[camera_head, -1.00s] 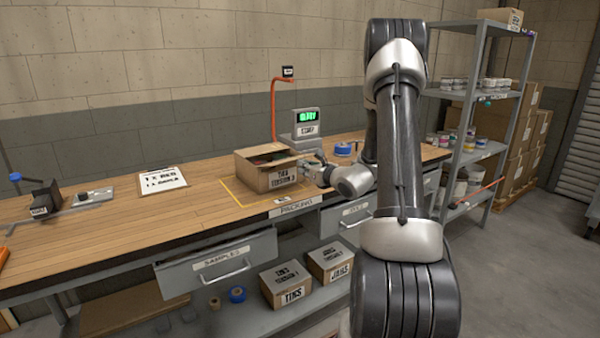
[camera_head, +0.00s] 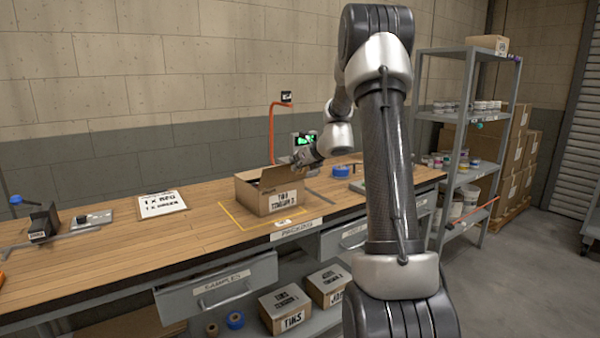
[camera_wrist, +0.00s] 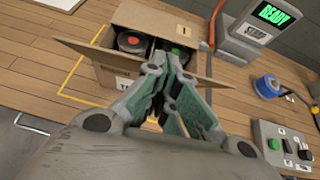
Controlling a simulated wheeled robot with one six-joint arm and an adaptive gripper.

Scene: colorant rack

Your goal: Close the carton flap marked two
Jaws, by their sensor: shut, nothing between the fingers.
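The open cardboard carton (camera_head: 284,201) stands on the bench inside a yellow outline. Its interior shows in the wrist view, with a red-topped tin (camera_wrist: 131,40) and a green-topped tin (camera_wrist: 178,54) inside. A long flap (camera_wrist: 92,60) lies folded outward on the near side. Another flap or wall (camera_wrist: 186,30) at the back right bears a small mark that I cannot read. My gripper (camera_wrist: 160,62) is shut and empty, over the carton's near edge in the wrist view, hiding part of the near flap. In the head view my gripper (camera_head: 300,158) is above the carton's right rear corner.
A blue tape roll (camera_wrist: 267,86) and a button box (camera_wrist: 284,148) are to the right. An orange hose post (camera_head: 272,140) rises behind.

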